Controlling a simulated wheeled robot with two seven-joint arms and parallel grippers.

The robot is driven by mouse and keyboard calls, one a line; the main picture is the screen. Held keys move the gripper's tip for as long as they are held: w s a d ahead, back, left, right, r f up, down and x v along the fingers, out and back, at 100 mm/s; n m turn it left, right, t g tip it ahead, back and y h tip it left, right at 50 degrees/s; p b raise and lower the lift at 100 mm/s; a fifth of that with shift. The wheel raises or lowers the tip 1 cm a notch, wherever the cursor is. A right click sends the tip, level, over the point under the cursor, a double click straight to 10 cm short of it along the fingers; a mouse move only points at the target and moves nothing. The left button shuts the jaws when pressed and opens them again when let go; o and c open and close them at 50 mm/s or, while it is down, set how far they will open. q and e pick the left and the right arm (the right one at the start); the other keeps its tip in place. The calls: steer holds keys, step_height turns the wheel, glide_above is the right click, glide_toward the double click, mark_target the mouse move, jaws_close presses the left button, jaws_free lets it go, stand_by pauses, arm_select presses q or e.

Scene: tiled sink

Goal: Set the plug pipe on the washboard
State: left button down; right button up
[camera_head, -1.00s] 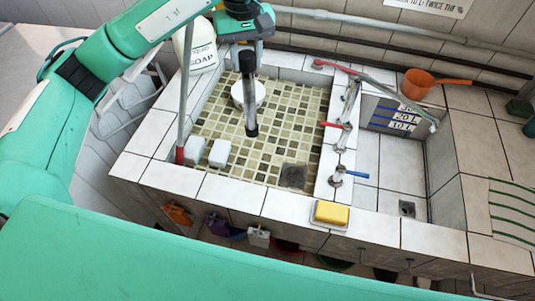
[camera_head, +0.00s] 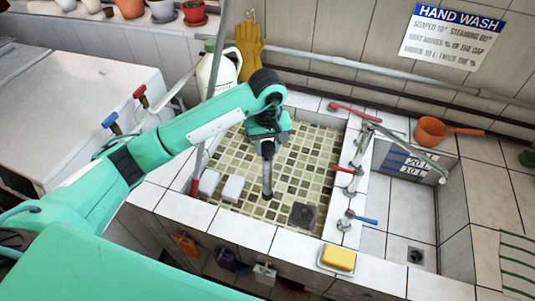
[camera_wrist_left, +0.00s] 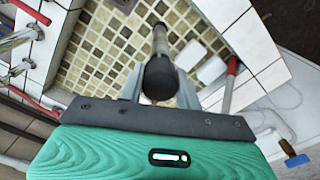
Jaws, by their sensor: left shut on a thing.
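I cannot tell whether that end touches the floor. In the left wrist view the pipe's black upper end (camera_wrist_left: 160,80) sits between the fingers and its greyer length points away. A white piece with green stripes (camera_head: 517,262) lies at the right edge; I cannot tell whether it is the washboard. My right gripper is out of view.
Two white blocks (camera_head: 232,188) lie in the basin's left corner. A yellow sponge (camera_head: 339,257) sits on the front rim. Taps (camera_head: 352,192) stand on the divider. A thin pole (camera_head: 210,110) and a soap jug (camera_head: 218,72) stand behind my arm. An orange ladle (camera_head: 432,130) lies at right.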

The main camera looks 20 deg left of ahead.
mark_target(268, 158)
arm_select(q)
steer(key=shift+f, duration=0.7)
steer(key=shift+f+p, duration=0.85)
steer(key=shift+f, duration=1.25)
steer(key=c, duration=1)
jaws_free()
steer(key=shift+o, duration=0.2)
steer(key=shift+w+r, duration=0.1)
steer(key=shift+r, duration=0.2)
step_height(268, 158, up, 10)
steer(key=b, duration=0.5)
steer(key=shift+r, duration=0.8)
